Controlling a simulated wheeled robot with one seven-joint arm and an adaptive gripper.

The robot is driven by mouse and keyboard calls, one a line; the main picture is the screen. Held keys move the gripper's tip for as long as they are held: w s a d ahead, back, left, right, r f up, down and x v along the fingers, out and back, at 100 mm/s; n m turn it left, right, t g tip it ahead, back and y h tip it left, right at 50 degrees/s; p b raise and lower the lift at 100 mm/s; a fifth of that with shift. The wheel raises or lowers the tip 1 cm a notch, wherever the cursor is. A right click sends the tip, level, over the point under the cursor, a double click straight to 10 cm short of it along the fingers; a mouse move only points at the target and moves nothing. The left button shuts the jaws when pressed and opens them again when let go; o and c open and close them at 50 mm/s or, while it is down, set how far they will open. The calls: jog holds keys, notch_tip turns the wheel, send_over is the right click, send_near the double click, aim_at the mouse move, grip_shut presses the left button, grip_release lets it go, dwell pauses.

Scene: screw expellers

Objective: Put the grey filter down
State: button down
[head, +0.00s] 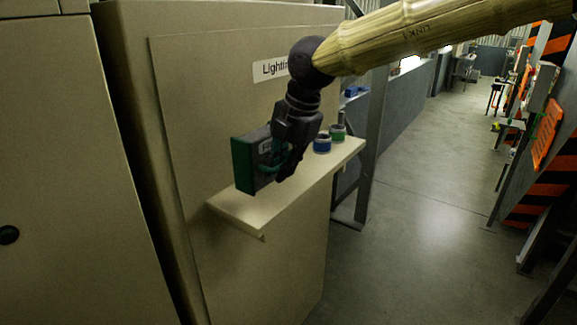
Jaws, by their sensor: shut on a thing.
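My gripper (281,166) is shut on a green and dark grey box (243,168). The box has a small pale label and is held upright at the gripper's left side. No plainly grey filter shows apart from this box. The box is over the left part of a cream shelf (248,208) fixed to a cabinet front. Whether its lower edge touches the shelf I cannot tell. My fingers partly hide the box's right side.
A blue roll or tin (322,143) and a green one (338,132) stand at the shelf's far right end. The cabinet (185,120) rises behind the shelf and bears a "Lighting" label, partly hidden by my arm. The shelf's front left is bare. Open floor (430,190) lies to the right.

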jog(key=w, duration=0.3)
jog(key=shift+d+f+p, duration=0.2)
jog(key=shift+d+p, duration=0.2)
jog(key=shift+w+d+f+p, duration=0.15)
jog(key=shift+w+p, duration=0.05)
jog(key=shift+p, duration=0.15)
notch_tip(320, 180, down, 2)
jog(key=shift+s+f+p, duration=0.1)
jog(key=shift+f+p, duration=0.05)
jog(key=shift+p, duration=0.35)
jog(key=shift+f, duration=0.55)
jog(key=c, duration=1.5)
grip_release()
